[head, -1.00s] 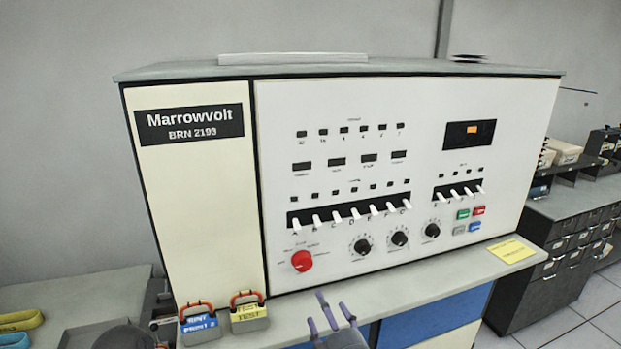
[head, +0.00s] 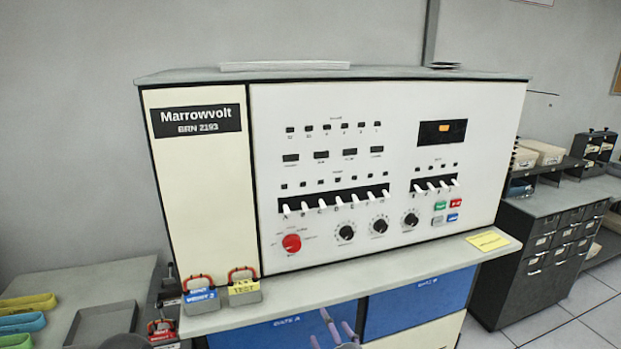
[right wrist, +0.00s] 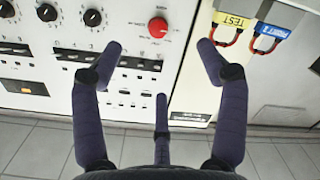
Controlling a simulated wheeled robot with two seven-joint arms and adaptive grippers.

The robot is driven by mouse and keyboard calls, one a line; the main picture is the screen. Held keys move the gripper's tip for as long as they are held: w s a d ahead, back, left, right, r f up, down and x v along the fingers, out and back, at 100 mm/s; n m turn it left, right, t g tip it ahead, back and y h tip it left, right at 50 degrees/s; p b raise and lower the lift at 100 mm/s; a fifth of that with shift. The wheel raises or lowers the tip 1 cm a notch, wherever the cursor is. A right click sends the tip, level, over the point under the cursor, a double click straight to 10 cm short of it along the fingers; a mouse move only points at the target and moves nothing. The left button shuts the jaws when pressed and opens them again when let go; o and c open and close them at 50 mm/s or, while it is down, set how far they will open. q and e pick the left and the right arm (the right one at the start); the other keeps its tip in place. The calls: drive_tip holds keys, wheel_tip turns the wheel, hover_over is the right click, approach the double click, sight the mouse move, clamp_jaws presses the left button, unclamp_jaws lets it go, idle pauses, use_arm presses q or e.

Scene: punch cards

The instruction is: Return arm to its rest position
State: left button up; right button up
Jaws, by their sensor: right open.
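My right gripper (head: 338,328) shows at the bottom of the head view, in front of the blue drawer fronts below the console's ledge. Its purple fingers are spread and empty. In the right wrist view the open fingers (right wrist: 160,65) frame the console panel, with nothing between them. The console (head: 330,180) is a cream and white Marrowvolt cabinet with toggle switches, black knobs and a red knob (head: 291,243). The red knob also shows in the right wrist view (right wrist: 158,28). My left gripper is not in view.
A blue-labelled padlock-like block (head: 201,296) and a yellow-labelled one (head: 244,289) stand on the ledge's left end. A yellow note (head: 487,241) lies at its right end. Filing drawers (head: 545,250) stand at right. Coloured loops (head: 22,323) and a grey tray (head: 100,324) lie at left.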

drive_tip(key=s+d+f+m+g+h, duration=0.1)
drive_tip(key=f+m+g, duration=0.1)
drive_tip(key=f, duration=0.6)
drive_tip(key=s+d+f+m+g, duration=0.2)
drive_tip(key=f+g, duration=0.1)
drive_tip(key=f, duration=0.5)
drive_tip(key=s+d+f+m+g+h, duration=0.1)
drive_tip(key=f+m+g, duration=0.1)
drive_tip(key=f, duration=0.6)
drive_tip(key=s+d+f+m+g, duration=0.1)
drive_tip(key=s+f+m+g, duration=0.7)
drive_tip(key=s+f, duration=1.1)
drive_tip(key=shift+s+d+g+y, duration=0.15)
drive_tip(key=shift+d+g+y, duration=0.15)
drive_tip(key=shift+d+y, duration=0.1)
